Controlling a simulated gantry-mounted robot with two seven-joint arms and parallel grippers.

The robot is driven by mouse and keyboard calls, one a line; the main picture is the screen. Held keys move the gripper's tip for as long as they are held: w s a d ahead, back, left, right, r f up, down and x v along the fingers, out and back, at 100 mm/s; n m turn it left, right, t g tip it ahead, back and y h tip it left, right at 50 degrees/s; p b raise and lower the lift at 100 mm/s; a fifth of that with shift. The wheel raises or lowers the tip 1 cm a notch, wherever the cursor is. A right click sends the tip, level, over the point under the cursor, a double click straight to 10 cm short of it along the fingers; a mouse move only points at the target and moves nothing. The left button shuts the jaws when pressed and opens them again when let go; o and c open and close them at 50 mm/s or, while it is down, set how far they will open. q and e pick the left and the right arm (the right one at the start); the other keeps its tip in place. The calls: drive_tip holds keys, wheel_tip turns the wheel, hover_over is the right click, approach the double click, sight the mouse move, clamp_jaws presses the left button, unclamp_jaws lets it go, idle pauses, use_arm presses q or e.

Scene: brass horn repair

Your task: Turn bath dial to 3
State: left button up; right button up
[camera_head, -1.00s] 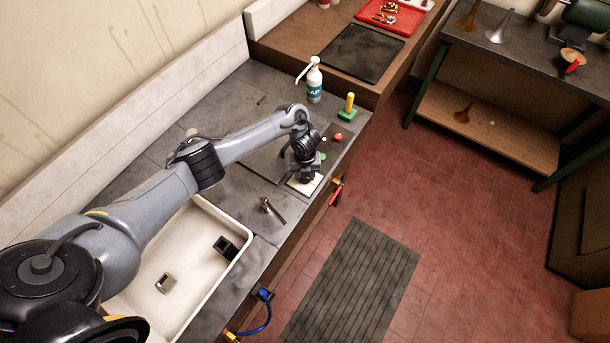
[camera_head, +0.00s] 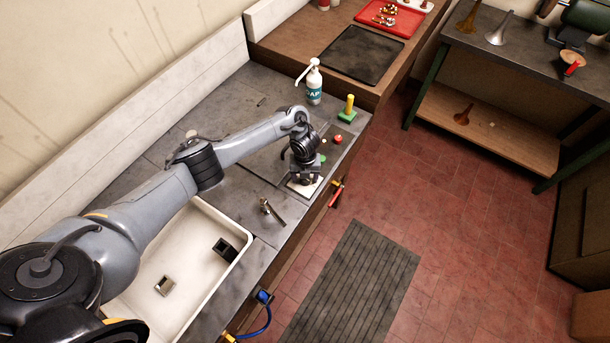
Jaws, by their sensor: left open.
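My left gripper (camera_head: 304,178) is at the front edge of the grey counter, pointing down over a small white plate (camera_head: 309,188). It is open, but its fingertips are small and dark here. I cannot make out a dial or its numbers; the gripper and wrist cover most of the white plate, and a dial there would be hidden. Whether the fingers touch anything I cannot tell. My right gripper is not in view.
A white sink (camera_head: 186,268) lies left of a metal tap-like piece (camera_head: 271,211). A soap bottle (camera_head: 314,84), a yellow post on a green base (camera_head: 348,108) and a red knob (camera_head: 338,139) stand beyond the gripper. Red-handled pliers (camera_head: 336,194) hang at the counter front.

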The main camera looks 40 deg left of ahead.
use_arm(q)
drive_tip(key=shift+r, duration=0.1)
wheel_tip(320, 180, up, 6)
drive_tip(key=shift+f+p, duration=0.1)
drive_tip(key=shift+p, duration=0.25)
wheel_tip(320, 180, up, 5)
drive_tip(key=p, duration=0.3)
drive_tip(key=shift+f+p, duration=0.1)
drive_tip(key=shift+p, duration=0.25)
